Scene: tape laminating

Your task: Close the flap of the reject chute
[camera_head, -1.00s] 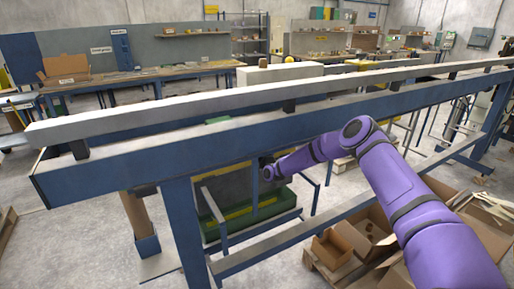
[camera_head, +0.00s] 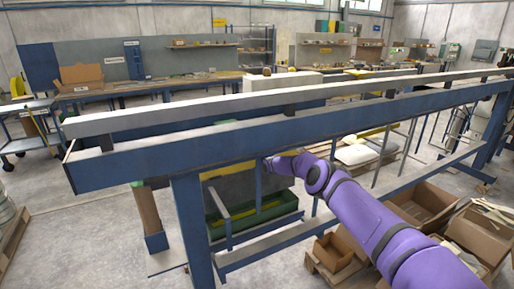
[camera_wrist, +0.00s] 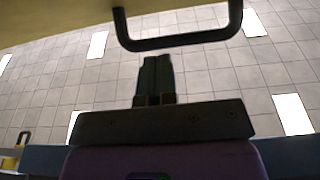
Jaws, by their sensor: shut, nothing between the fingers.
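In the wrist view, a black U-shaped handle (camera_wrist: 180,42) hangs from a yellowish panel (camera_wrist: 50,14) along the top edge, likely the reject chute's flap. My gripper (camera_wrist: 156,62) is shut and empty, its dark fingertips just below the handle's bar in the picture. I cannot tell whether they touch it. In the head view, my purple arm reaches to a grey panel with a yellow upper strip (camera_head: 228,168) under the blue bench beam. The gripper itself is hidden there, and the flap's angle cannot be made out.
A long blue beam (camera_head: 270,126) with a pale rail above it crosses in front of the panel. A green tray (camera_head: 285,207) lies below, behind blue legs.

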